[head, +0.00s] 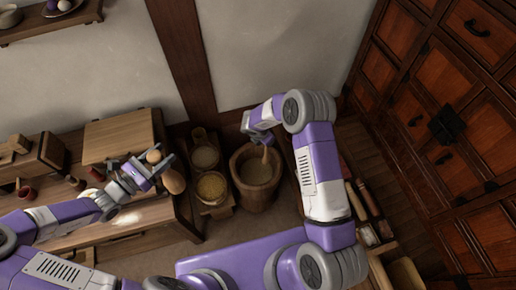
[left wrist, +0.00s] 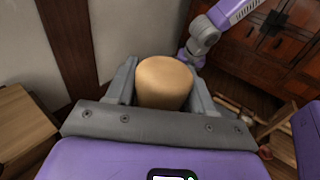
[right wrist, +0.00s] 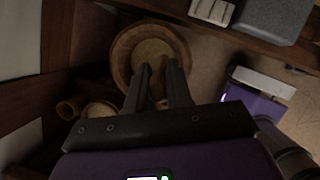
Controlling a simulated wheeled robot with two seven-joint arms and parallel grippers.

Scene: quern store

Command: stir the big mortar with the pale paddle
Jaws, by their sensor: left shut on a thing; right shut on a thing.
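The big mortar (head: 236,181) is a round wooden tub on the floor with pale contents. It also shows in the right wrist view (right wrist: 121,62). My right gripper (head: 262,141) is above the mortar, shut on the pale paddle (head: 265,156), which points down into it. In the right wrist view the gripper's fingers (right wrist: 163,72) largely hide the paddle, and its lower end is hard to see.
Left of the mortar stand a container of yellow grain (head: 211,187) and one with pale contents (head: 205,158). A wooden bench (head: 150,238) with a box (head: 118,138) is at left. A drawer cabinet (head: 440,130) stands at right, with a low rack of tools (head: 362,197) before it.

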